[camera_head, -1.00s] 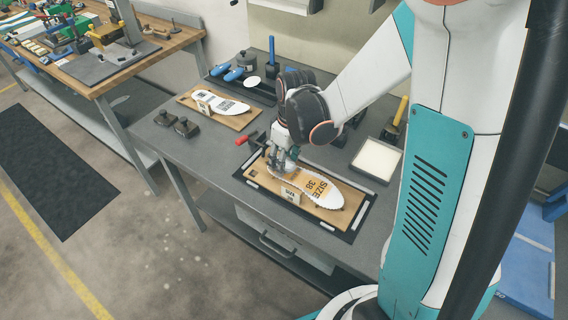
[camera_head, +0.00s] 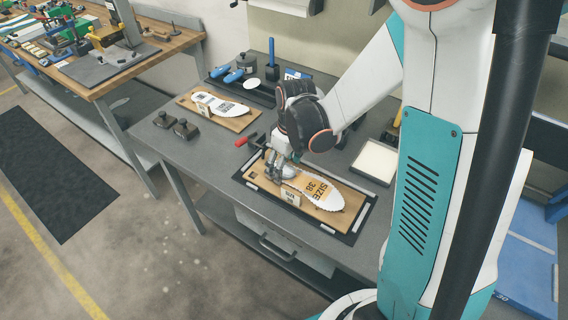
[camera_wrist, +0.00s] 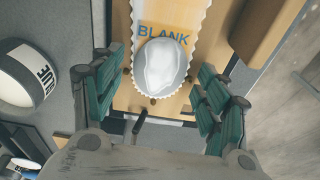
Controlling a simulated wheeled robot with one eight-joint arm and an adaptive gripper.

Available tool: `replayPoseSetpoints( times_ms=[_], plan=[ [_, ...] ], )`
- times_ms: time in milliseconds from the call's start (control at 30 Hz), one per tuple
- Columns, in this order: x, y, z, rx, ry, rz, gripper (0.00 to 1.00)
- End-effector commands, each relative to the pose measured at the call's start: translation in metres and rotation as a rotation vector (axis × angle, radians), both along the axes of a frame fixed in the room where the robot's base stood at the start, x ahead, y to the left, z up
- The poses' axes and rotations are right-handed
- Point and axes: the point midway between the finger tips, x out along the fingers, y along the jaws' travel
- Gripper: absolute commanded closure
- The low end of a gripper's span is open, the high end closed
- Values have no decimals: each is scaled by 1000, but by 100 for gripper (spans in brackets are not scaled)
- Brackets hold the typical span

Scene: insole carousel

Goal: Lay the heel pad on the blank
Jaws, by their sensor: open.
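The blank (camera_head: 322,191) is a white insole shape with a zigzag edge, marked SIZE 38, lying on a wooden board (camera_head: 330,217). In the wrist view its heel end (camera_wrist: 184,20) shows with the word BLANK. The heel pad (camera_wrist: 162,68) is a smooth grey-white oval over that heel end, within the outline and covering the lower part of the letters. It appears to lie on the blank. My gripper (camera_wrist: 157,105) is open, with its green-padded fingers apart on either side of the pad. In the head view my gripper (camera_head: 281,170) hides the heel end and the pad.
A small upright block (camera_head: 291,195) stands at the board's front edge. A red-handled tool (camera_head: 246,140) lies left of the board, a pale square tray (camera_head: 375,161) to its right. A second board (camera_head: 243,122) with an insole lies behind left. A glue pot (camera_wrist: 27,73) is close by.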

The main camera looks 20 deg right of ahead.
Motion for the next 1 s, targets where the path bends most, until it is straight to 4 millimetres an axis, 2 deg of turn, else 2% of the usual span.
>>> replayPoseSetpoints(
  times_ms=[167,500,633,833,1000],
  plan=[
    [-2,-1,23,0,0,0,32],
    [-9,-6,92,0,0,0,32],
    [-11,-8,109,0,0,-1,32],
    [-13,-8,123,0,-4,-5,32],
    [-24,-7,140,-2,-42,-54,32]
  ],
)
